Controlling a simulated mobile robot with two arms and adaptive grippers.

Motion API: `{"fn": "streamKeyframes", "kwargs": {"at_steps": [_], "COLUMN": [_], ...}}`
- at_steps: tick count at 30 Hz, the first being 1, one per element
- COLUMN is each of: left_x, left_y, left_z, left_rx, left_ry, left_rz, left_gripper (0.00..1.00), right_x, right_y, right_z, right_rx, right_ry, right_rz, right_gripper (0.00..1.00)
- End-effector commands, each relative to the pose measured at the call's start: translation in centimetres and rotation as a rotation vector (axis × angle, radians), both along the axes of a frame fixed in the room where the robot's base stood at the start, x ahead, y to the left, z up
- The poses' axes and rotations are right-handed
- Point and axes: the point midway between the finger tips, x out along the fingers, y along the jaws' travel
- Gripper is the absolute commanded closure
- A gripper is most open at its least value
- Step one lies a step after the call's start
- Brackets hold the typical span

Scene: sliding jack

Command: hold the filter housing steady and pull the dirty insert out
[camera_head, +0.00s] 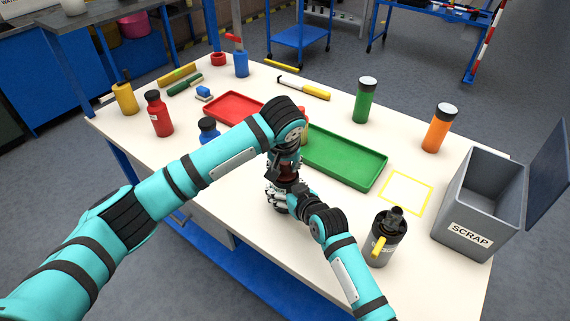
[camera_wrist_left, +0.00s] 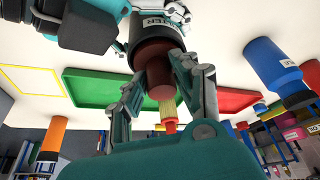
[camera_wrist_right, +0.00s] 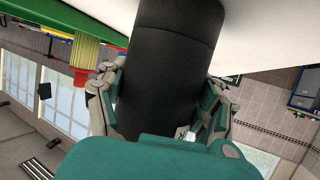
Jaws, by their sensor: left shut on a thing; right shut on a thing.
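The filter housing is a dark cylinder with a white label. It shows in the left wrist view (camera_wrist_left: 155,30) and fills the right wrist view (camera_wrist_right: 165,75). My right gripper (camera_head: 279,198) is shut around the housing, with a finger on each side (camera_wrist_right: 163,95). A dark red-brown insert (camera_wrist_left: 158,72) stands out of the housing's open end, its lower part still inside or hidden. My left gripper (camera_head: 286,165) is above the right one, its fingers shut on the insert (camera_wrist_left: 160,88). In the head view my arms hide most of both parts.
A green tray (camera_head: 345,158) and a red tray (camera_head: 228,100) lie behind my grippers. A yellow outlined square (camera_head: 407,191) and a grey scrap bin (camera_head: 478,200) are to the right. A dark canister with a yellow handle (camera_head: 386,245) stands near my right arm.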

Motion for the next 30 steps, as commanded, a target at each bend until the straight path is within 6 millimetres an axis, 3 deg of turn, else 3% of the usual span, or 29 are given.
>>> {"fn": "streamKeyframes", "kwargs": {"at_steps": [10,30], "left_x": [0.0,0.0], "left_y": [0.0,0.0], "left_z": [0.4,4.4], "left_rx": [-0.001,-0.001], "left_ry": [-0.001,-0.002], "left_rz": [0.000,0.000], "left_gripper": [1.00,1.00], "right_x": [0.0,0.0], "right_y": [0.0,0.0], "right_z": [0.0,0.0], "right_rx": [0.000,0.000], "right_ry": [0.000,0.000], "right_rz": [0.000,0.000], "right_gripper": [0.73,0.73]}}
